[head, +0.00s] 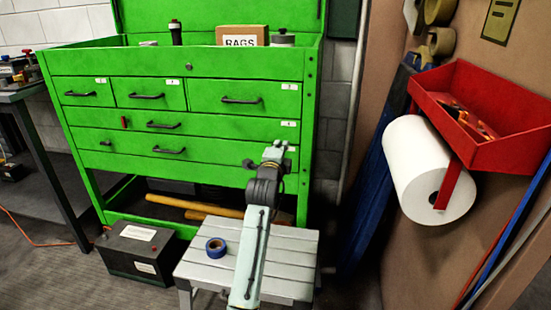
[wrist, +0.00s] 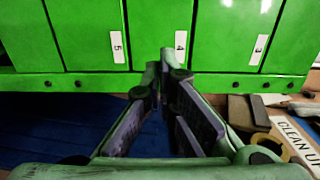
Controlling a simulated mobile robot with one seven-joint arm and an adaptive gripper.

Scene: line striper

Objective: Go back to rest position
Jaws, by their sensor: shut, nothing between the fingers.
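My gripper (head: 277,151) is at the end of my raised arm, in front of the right side of the green tool cabinet (head: 85,65). The drawers I can see there look closed. In the wrist view my gripper (wrist: 160,85) has its fingertips together with nothing between them. Green drawer fronts (wrist: 156,35) with labels 5, 4 and 3 lie beyond the fingertips. I cannot tell whether the fingers touch the cabinet.
A grey slatted stool (head: 301,245) with a blue tape roll (head: 222,252) on it stands beside my arm. A black battery box (head: 125,263) is on the floor at left. A paper roll (head: 415,165) and red tray (head: 500,150) are on the right wall.

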